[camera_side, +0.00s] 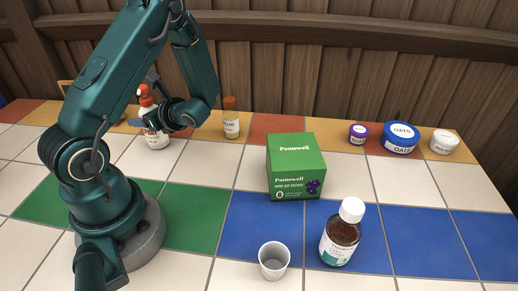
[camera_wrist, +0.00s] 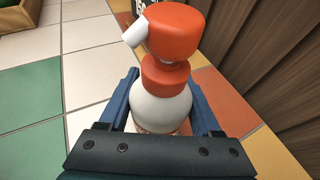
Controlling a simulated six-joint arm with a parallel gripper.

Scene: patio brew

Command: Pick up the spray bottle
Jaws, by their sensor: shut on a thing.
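The spray bottle (camera_side: 157,139) has a white body and an orange spray head. It stands upright near the back of the tiled counter at the left in the side view. My gripper (camera_side: 163,119) is at the bottle, partly in front of it. In the wrist view the spray bottle (camera_wrist: 168,75) sits between the two blue fingers of my gripper (camera_wrist: 162,108), which are shut on its white body below the orange collar. Its lower part is hidden behind the gripper in the wrist view.
An orange-capped bottle (camera_side: 231,120) stands just right of the spray bottle. A green box (camera_side: 294,165), a brown bottle (camera_side: 340,240) and a white cup (camera_side: 273,262) stand further right. Purple (camera_side: 358,134), blue (camera_side: 400,138) and white (camera_side: 444,142) tubs line the back right. A wooden wall (camera_side: 320,70) rises behind.

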